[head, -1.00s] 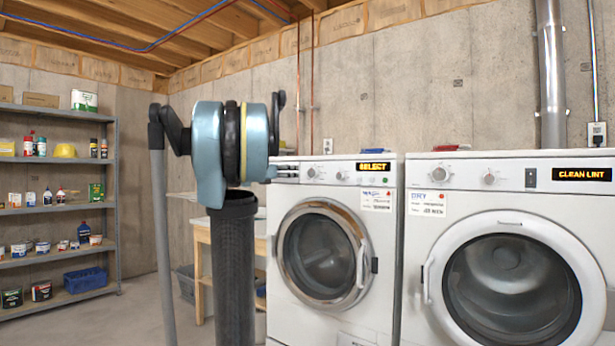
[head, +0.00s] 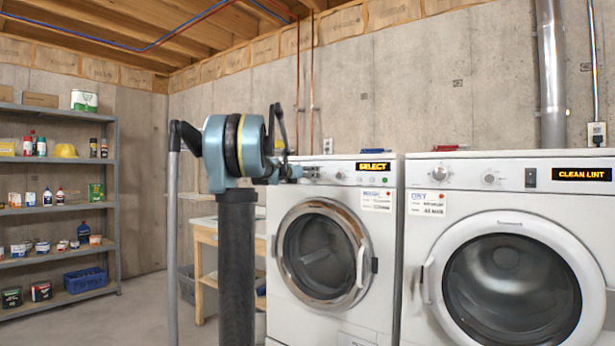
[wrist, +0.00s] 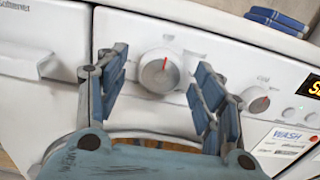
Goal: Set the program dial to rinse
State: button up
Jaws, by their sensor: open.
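The washer (head: 335,225) has a white front panel and a display (head: 374,167) reading SELECT. In the wrist view, a large round white dial (wrist: 157,73) with a red pointer mark sits on its panel. The mark points up and slightly right in that tilted picture. My gripper (wrist: 160,71) is open, one blue-padded finger on each side of this dial, with gaps visible on both sides. In the head view my gripper (head: 301,172) is at the panel's left part and hides the large dial. A smaller knob (wrist: 259,104) is right of it; it also shows in the head view (head: 340,176).
A dryer (head: 510,240) showing CLEAN LINT stands close at the right. A detergent drawer (wrist: 40,45) is left of the dial. A blue item (wrist: 279,22) lies on the washer's top. A wooden table (head: 207,238) and shelves (head: 60,212) stand left.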

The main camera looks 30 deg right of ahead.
jog(key=shift+w+d, duration=0.15)
jog(key=shift+d, duration=0.25)
jog(key=c, duration=1)
